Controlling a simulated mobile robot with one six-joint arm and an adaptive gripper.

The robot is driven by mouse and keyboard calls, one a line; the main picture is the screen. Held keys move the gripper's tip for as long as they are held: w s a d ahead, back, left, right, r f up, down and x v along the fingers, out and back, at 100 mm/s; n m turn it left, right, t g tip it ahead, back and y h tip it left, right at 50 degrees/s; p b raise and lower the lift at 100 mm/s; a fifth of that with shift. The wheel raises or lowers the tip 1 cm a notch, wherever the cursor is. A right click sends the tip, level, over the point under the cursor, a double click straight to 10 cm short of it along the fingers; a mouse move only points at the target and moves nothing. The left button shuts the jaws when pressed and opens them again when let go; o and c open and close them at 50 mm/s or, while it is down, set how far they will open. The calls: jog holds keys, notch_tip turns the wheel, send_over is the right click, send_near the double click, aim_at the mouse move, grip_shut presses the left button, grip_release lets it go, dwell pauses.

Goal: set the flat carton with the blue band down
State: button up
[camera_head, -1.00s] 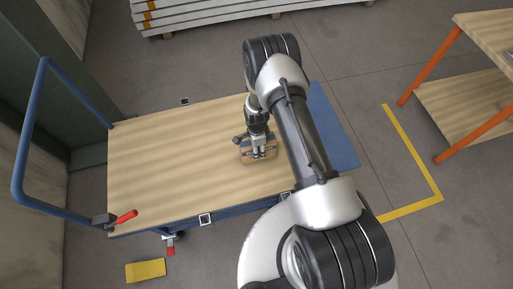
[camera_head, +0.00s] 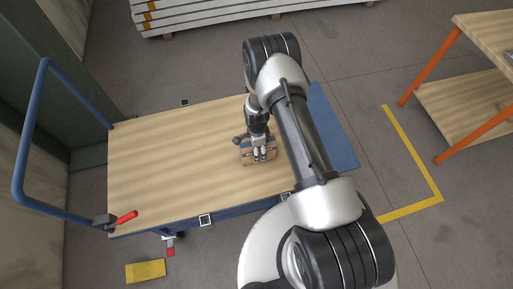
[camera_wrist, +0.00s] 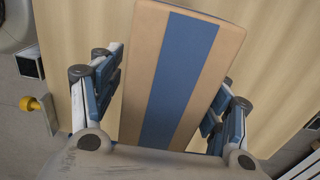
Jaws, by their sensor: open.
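The flat carton with the blue band (camera_wrist: 140,75) fills the middle of the wrist view, brown with a blue stripe along it. In the head view the carton (camera_head: 246,157) is at the wooden deck of the cart (camera_head: 170,160), right of its middle, and looks to lie on it. My gripper (camera_head: 259,158) is above the carton, pointing down. In the wrist view my gripper's fingers (camera_wrist: 165,100) are open, one on each side of the carton. Whether the fingers touch its sides is hard to tell. My gripper hides part of the carton in the head view.
The cart has a blue handle (camera_head: 32,135) at left and a red lever (camera_head: 126,217). The deck left of the carton is clear. An orange-legged wooden table (camera_head: 470,105) stands at right. White stacked panels (camera_head: 220,14) lie behind. A yellow block (camera_head: 145,271) is on the floor.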

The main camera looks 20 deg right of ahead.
notch_tip(320, 180, up, 12)
jog(key=p, duration=0.3)
jog(key=shift+w, duration=0.1)
jog(key=s+r+n+t, duration=0.25)
jog(key=r+n, duration=0.55)
jog(key=r, duration=2.2)
jog(key=s+r+n+t, duration=0.1)
jog(key=s+r+n, duration=0.4)
jog(key=s, duration=0.6)
jog(key=s+r+n+t, duration=0.1)
jog(key=s+r+n, duration=0.4)
jog(key=s+r, duration=0.4)
jog(key=shift+s+r, duration=0.2)
jog(key=shift+s, duration=1.05)
jog(key=shift+f, duration=0.1)
